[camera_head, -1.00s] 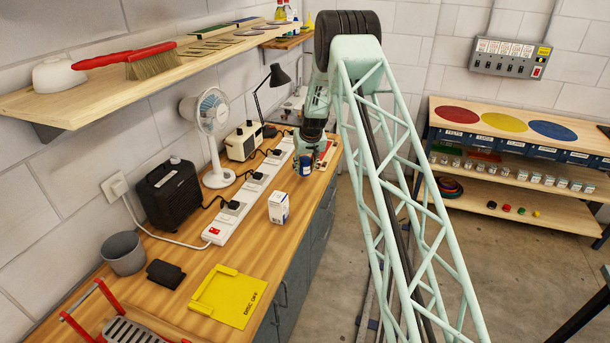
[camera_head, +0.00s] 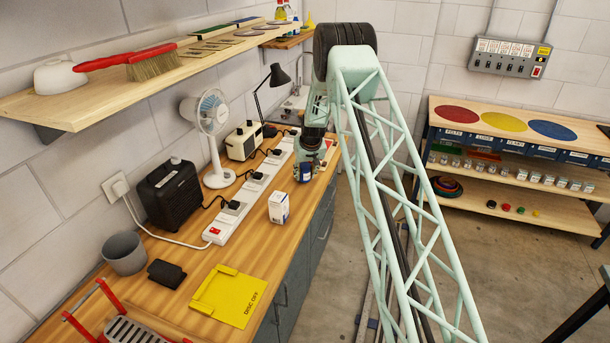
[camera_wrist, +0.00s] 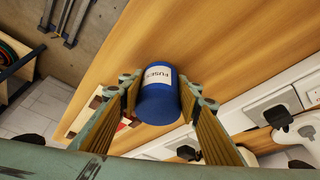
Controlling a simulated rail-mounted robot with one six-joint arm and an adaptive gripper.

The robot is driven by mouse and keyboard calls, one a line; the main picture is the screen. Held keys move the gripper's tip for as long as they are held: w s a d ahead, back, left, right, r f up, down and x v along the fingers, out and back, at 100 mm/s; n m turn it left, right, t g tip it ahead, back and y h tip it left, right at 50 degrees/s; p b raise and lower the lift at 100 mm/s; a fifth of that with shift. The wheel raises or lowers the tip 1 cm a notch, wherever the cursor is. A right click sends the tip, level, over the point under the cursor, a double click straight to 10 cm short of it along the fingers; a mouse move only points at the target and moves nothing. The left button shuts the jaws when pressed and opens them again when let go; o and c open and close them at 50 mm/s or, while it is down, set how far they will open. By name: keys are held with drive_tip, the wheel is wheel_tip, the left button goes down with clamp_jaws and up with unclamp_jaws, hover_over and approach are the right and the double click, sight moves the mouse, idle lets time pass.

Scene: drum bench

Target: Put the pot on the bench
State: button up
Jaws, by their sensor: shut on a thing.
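The pot is a small blue cylinder with a white label reading FUSES; it fills the middle of the wrist view as the pot (camera_wrist: 158,104). My gripper (camera_wrist: 157,90) is shut on it, with one finger on each side. In the head view the blue pot (camera_head: 305,174) shows small below my gripper (camera_head: 307,166), over the far part of the wooden bench (camera_head: 240,252). The pot's base is close to the bench top; I cannot tell whether it touches.
A long white power strip (camera_head: 240,210) with several plugs runs left of the pot. A small white box (camera_head: 278,207) stands nearer. A fan (camera_head: 213,120), a black heater (camera_head: 168,193) and a yellow tray (camera_head: 230,297) are also on the bench. Bare wood lies around the white box.

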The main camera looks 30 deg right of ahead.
drive_tip(key=shift+f, duration=0.2)
drive_tip(key=o, duration=0.9)
drive_tip(key=shift+r, duration=0.2)
drive_tip(key=shift+r, duration=0.1)
drive_tip(key=b+v, duration=0.1)
drive_tip(key=v, duration=1)
drive_tip(key=shift+s+r, duration=0.2)
drive_tip(key=shift+r, duration=0.1)
drive_tip(key=shift+r, duration=0.1)
